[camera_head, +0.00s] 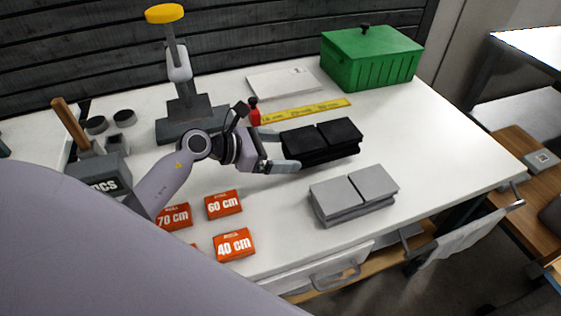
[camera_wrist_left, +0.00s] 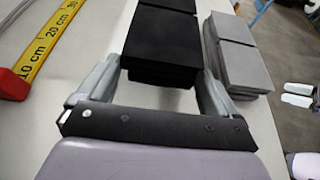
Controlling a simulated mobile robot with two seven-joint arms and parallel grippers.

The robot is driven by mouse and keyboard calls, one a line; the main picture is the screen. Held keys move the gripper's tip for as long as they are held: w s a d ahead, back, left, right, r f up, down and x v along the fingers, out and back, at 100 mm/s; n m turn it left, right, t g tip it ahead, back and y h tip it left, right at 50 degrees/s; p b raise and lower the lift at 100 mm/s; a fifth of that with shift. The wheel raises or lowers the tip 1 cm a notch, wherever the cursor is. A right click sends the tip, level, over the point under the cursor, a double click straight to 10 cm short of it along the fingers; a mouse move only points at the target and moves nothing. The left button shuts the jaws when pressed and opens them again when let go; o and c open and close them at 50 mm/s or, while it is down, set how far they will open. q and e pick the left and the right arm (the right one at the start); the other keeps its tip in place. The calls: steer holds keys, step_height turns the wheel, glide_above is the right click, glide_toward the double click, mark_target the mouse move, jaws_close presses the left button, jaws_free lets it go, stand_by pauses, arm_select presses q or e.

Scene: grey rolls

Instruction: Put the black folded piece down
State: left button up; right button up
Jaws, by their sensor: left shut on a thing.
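The black folded piece (camera_head: 322,141) is a stack of dark folded halves near the middle of the white table (camera_head: 440,150). My left gripper (camera_head: 284,150) is shut on its left end, with one finger on each side. In the left wrist view the black piece (camera_wrist_left: 163,45) sits between the two fingers of the gripper (camera_wrist_left: 158,85). I cannot tell whether its underside touches the table. A grey folded piece (camera_head: 354,194) lies on the table in front of it, apart from it. It also shows in the left wrist view (camera_wrist_left: 238,62).
A green box (camera_head: 370,62) stands at the back right. Orange cards (camera_head: 224,205) lie in front of my left arm. The table's right part is clear.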

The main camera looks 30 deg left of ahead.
arm_select(q)
steer(key=shift+f, duration=1.8)
steer(key=shift+f+b, duration=0.1)
steer(key=shift+b, duration=0.2)
steer(key=o, duration=0.8)
steer(key=shift+f, duration=0.1)
steer(key=shift+c, duration=0.2)
steer(key=shift+r, duration=0.25)
steer(key=v, duration=1.1)
steer(key=shift+d+b, duration=0.1)
steer(key=shift+b, duration=0.2)
steer(key=shift+s+a+r, duration=0.25)
steer(key=shift+s, duration=0.15)
